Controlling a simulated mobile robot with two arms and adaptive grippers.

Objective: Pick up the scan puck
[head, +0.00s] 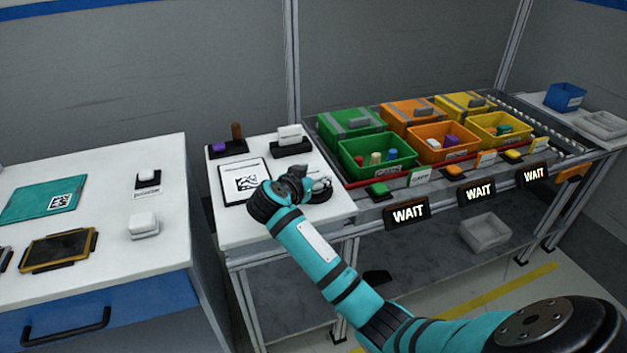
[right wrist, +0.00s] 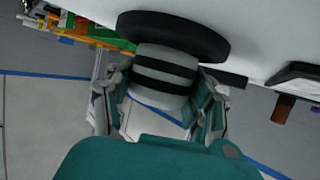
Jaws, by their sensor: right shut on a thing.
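The scan puck seems to be the grey round body with black bands (right wrist: 165,77) in the right wrist view. A wide black disc (right wrist: 180,32) sits at its far end, against the white table surface. My right gripper (right wrist: 160,105) is shut on the grey body, one finger on each side. In the head view my right gripper (head: 298,182) is over the front right of the white table, and the puck (head: 322,188) is partly hidden beside it. I cannot tell whether the puck is clear of the table. My left gripper is not in view.
A white card with a printed code (head: 233,183) lies left of my gripper. Black holders with a white block (head: 290,134) and a purple item (head: 219,147) stand behind. Green bins (head: 350,150) and a rail with WAIT signs (head: 408,214) stand to the right.

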